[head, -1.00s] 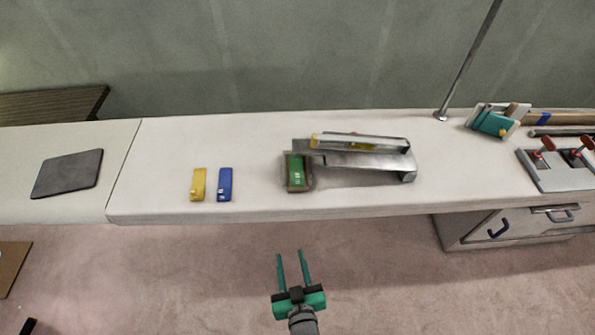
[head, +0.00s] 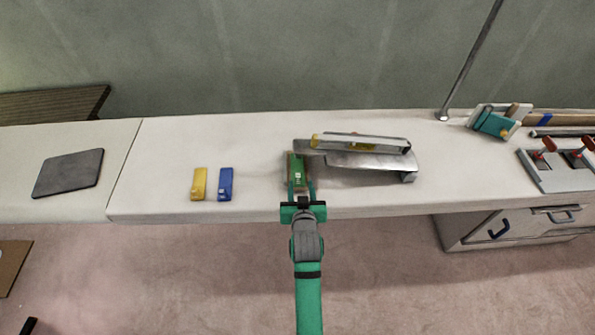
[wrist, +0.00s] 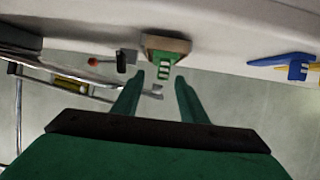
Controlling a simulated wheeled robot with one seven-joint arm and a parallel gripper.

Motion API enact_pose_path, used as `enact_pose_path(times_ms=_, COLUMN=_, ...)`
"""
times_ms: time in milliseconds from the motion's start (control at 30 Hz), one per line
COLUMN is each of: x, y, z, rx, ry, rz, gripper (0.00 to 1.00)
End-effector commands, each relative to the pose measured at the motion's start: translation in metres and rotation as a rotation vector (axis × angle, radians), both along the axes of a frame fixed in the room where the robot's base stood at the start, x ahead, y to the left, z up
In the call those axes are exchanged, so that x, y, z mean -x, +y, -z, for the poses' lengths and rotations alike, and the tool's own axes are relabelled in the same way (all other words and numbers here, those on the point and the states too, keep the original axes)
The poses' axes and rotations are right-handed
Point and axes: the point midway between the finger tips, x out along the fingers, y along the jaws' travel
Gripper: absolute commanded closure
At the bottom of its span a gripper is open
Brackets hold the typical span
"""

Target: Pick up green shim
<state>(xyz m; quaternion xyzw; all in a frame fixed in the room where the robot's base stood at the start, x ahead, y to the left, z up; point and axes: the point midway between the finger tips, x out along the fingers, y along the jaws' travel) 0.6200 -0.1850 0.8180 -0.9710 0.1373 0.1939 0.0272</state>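The green shim (head: 297,168) has white marks and sits in a small brown holder (head: 287,183) on the white bench, left of the metal rack. It also shows in the wrist view (wrist: 162,57), just beyond my fingertips. My gripper (head: 300,185) is at the bench's front edge, in front of the shim. Its two teal fingers are apart, with nothing held between them in the wrist view (wrist: 160,77). The shim lies roughly in line with the gap. The head view does not show clearly whether the fingers reach alongside it.
A metal rack (head: 370,161) stands close right of the shim. A yellow shim (head: 199,184) and a blue shim (head: 225,184) lie to the left. A dark pad (head: 68,173) is farther left. A clamp fixture (head: 562,166) and a pole (head: 468,62) are at the right.

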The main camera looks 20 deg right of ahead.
Motion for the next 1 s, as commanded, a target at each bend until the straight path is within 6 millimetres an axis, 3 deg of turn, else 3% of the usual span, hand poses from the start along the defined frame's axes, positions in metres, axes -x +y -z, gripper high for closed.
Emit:
enact_pose_path(times_ms=333, x=-0.026, y=-0.005, z=0.010, rx=-0.001, ry=0.000, rz=-0.002, gripper=0.61)
enact_pose_path(times_ms=600, x=-0.060, y=-0.010, z=0.022, rx=-0.001, ry=-0.001, rz=0.001, gripper=0.61)
enact_pose_path(times_ms=933, x=-0.066, y=-0.012, z=0.026, rx=0.000, ry=-0.002, rz=-0.001, gripper=0.61)
enact_pose_path(times_ms=967, x=-0.066, y=-0.012, z=0.026, rx=0.000, ry=-0.002, rz=-0.001, gripper=0.63)
enact_pose_path(times_ms=1000, x=-0.066, y=-0.012, z=0.026, rx=0.000, ry=-0.002, rz=-0.001, gripper=0.73)
